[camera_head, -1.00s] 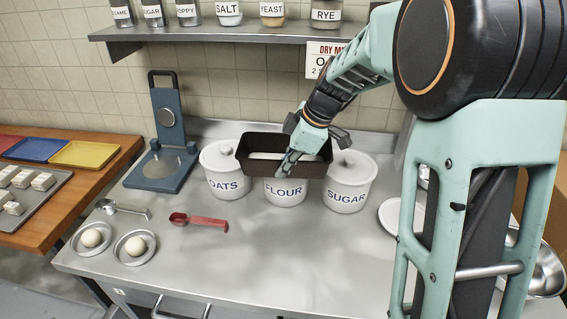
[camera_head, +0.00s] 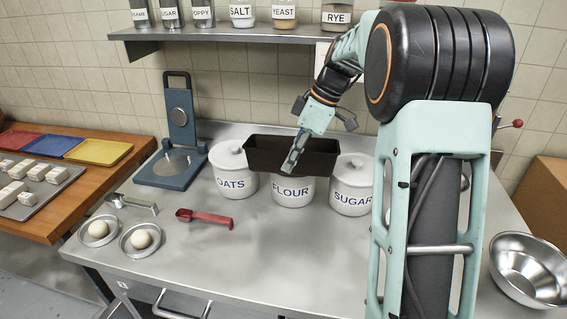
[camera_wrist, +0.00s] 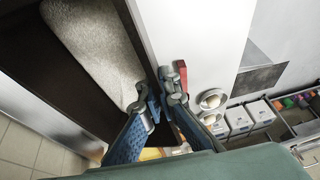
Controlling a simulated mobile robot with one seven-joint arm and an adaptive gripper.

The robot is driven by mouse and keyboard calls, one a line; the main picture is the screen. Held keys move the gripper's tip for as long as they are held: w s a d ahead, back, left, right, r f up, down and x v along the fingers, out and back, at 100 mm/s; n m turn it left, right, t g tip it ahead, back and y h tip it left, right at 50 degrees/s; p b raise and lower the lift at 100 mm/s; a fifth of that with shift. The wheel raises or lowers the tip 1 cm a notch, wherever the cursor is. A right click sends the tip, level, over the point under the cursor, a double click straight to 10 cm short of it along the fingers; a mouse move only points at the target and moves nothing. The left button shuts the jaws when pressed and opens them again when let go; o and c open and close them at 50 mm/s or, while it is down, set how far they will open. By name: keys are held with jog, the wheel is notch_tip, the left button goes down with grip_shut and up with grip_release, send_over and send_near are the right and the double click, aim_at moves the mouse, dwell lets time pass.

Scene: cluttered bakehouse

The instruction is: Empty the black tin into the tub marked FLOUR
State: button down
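The black tin (camera_head: 262,160) is in the air over the tub marked FLOUR (camera_head: 292,192), hiding that tub's top. In the wrist view the tin (camera_wrist: 28,70) holds a pale, speckled mass (camera_wrist: 95,40). In the head view its contents cannot be seen. My gripper (camera_head: 291,163) reaches down to the tin's near long wall. In the wrist view my gripper (camera_wrist: 160,105) has its fingers closed on that wall near the rim. Whether anything is falling from the tin cannot be seen.
Lidded tubs marked OATS (camera_head: 232,172) and SUGAR (camera_head: 351,185) stand close on either side. A blue press (camera_head: 181,135), a red scoop (camera_head: 204,217) and two small dishes are to the left. A shelf (camera_head: 235,32) with jars runs above.

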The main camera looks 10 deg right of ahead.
jog(key=shift+w+r+g+p, duration=0.1)
jog(key=shift+r+g+p, duration=0.55)
jog(key=shift+p, duration=1.35)
jog(key=shift+r+y+p, duration=0.3)
jog(key=shift+p, duration=0.45)
jog(key=shift+g+p, duration=0.25)
jog(key=shift+p, duration=0.35)
jog(key=shift+w+a, duration=0.15)
jog(key=shift+a, duration=0.05)
